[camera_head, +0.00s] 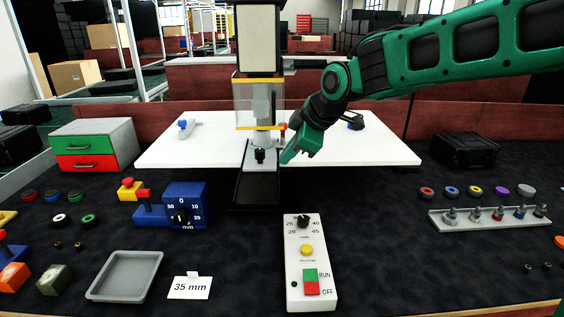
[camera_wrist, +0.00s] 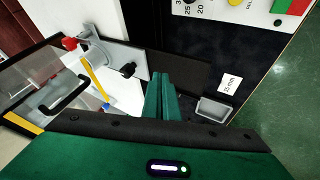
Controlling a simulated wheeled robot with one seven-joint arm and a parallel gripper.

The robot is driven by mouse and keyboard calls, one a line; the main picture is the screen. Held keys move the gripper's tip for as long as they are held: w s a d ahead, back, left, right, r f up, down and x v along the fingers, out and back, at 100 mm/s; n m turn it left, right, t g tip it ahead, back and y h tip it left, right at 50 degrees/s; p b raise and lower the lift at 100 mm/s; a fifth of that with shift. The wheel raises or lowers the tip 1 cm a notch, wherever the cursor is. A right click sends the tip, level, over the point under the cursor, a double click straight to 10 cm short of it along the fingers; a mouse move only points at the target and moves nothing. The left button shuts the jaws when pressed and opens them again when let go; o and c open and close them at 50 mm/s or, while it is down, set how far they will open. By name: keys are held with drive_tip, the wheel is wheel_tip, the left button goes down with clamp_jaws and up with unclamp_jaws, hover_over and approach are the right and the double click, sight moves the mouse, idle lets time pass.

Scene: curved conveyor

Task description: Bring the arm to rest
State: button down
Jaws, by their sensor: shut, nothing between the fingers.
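My green arm reaches in from the upper right in the head view. My gripper (camera_head: 290,157) hangs just right of the machine's clear guarded column, above the front edge of the white board. Its fingers are together with nothing between them. In the wrist view the two green fingers (camera_wrist: 161,92) lie side by side, over the dark surface beside the machine base. I cannot tell whether the gripper touches the machine.
The machine (camera_head: 258,102) stands close left of my gripper. A control box (camera_head: 308,262) with knob and switches, a grey tray (camera_head: 125,276), a "35 mm" card (camera_head: 190,287), a blue dial box (camera_head: 185,205) and a rack of pieces (camera_head: 490,218) stand on the dark table.

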drive_tip(key=s+d+f+m+g+h, duration=0.15)
drive_tip(key=s+d+m, duration=0.4)
drive_tip(key=d, duration=0.65)
drive_tip(key=s+d+f+m+g+h, duration=0.1)
drive_tip(key=s+d+f+m+h, duration=0.3)
drive_tip(key=d, duration=0.9)
drive_tip(key=s+d+f+m+g, duration=0.1)
drive_tip(key=s+d+f+m, duration=0.1)
drive_tip(key=s, duration=0.6)
drive_tip(key=s+d+f+m+g+y, duration=0.1)
drive_tip(key=s+d+m, duration=0.4)
drive_tip(key=s+m, duration=0.2)
drive_tip(key=s+d+f+m+g, duration=0.1)
drive_tip(key=s+d+f+m, duration=0.1)
drive_tip(key=s, duration=0.9)
drive_tip(key=shift+d+f+m, duration=0.3)
drive_tip(key=shift+d+m, duration=0.55)
drive_tip(key=shift+m, duration=0.3)
drive_tip(key=shift+g, duration=0.25)
